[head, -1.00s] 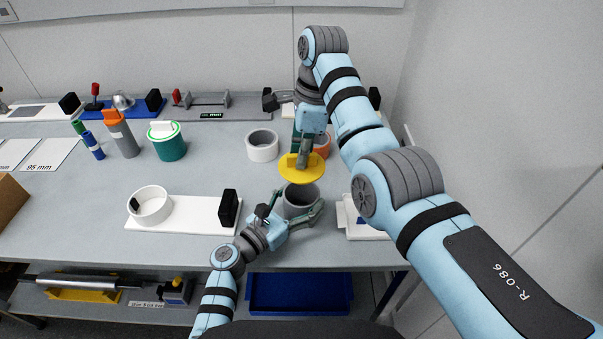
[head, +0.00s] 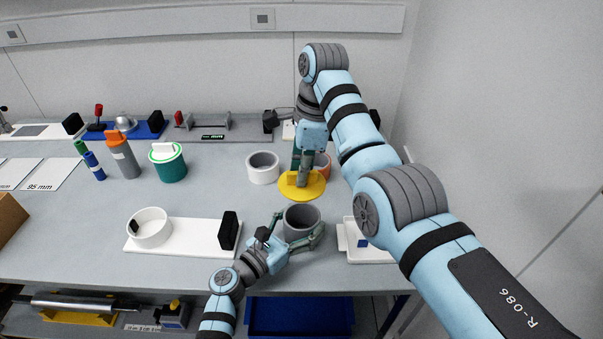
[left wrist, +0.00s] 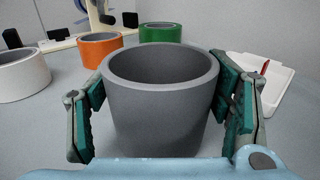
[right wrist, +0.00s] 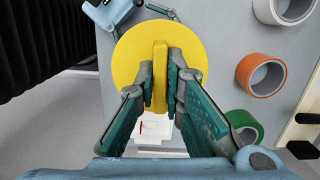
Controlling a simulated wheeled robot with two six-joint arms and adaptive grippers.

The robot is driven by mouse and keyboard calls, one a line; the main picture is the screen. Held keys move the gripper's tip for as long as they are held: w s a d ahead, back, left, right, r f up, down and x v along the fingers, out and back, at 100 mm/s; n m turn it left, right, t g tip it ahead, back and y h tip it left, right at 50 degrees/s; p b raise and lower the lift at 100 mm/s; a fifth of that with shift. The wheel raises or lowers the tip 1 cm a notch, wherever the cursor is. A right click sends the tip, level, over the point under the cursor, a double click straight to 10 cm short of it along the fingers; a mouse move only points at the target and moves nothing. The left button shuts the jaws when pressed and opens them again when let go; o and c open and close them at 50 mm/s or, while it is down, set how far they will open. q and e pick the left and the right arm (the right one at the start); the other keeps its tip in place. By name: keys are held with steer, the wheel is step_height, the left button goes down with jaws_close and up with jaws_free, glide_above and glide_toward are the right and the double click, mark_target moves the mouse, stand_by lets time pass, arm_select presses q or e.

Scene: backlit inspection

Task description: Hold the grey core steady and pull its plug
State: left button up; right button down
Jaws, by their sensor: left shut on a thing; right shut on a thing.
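The grey core (head: 302,222) stands upright near the front of the table, with its open top bare. My left gripper (head: 303,233) is shut on it from opposite sides; the left wrist view shows the core (left wrist: 160,115) between both fingers. The yellow plug (head: 290,186), a disc with an upright grip, is apart from the core, appearing above and behind it. My right gripper (head: 304,183) is shut on the plug's grip; in the right wrist view the disc (right wrist: 128,52) fills the space past the fingers. The plug hides the core in that view.
A white ring (head: 262,169) stands behind the core, and an orange ring (right wrist: 246,78) and a green ring (right wrist: 243,124) stand nearby. A white tray (head: 380,255) is to the right. A white base (head: 190,233) with a black block is to the left.

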arm_select(q)
steer(key=shift+f, duration=0.1)
steer(key=o, duration=1.4)
steer(key=shift+c, duration=0.2)
